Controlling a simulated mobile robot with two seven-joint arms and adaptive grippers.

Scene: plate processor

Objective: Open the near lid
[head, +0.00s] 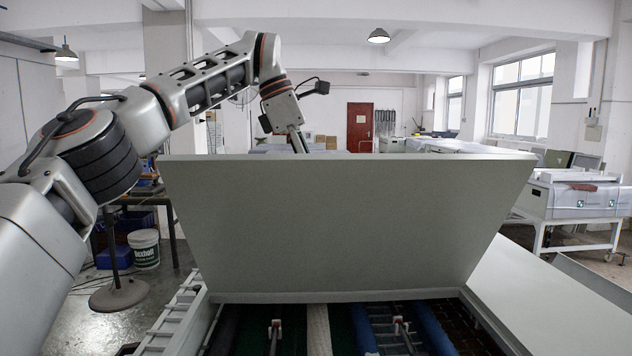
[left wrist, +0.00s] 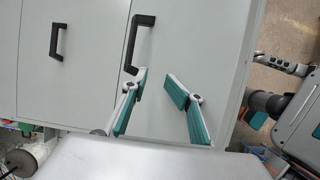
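The near lid (head: 340,225) is a pale grey panel standing steeply raised in the head view, above the open machine bay. My left arm reaches behind its top edge, and the lid hides the gripper there. In the left wrist view my left gripper (left wrist: 156,79) is open, its teal-padded fingers apart with nothing between them. They are in front of a pale panel (left wrist: 205,50). A black handle (left wrist: 141,40) is just beyond the left fingertip; I cannot tell whether they touch. Another black handle (left wrist: 57,40) is farther left. My right gripper is not in view.
Below the raised lid, blue rollers (head: 425,325) and metal fittings show inside the machine. A flat pale cover (head: 545,300) lies at the right. A white bucket (head: 145,250) stands on the floor at the left. More equipment (head: 575,200) stands farther right.

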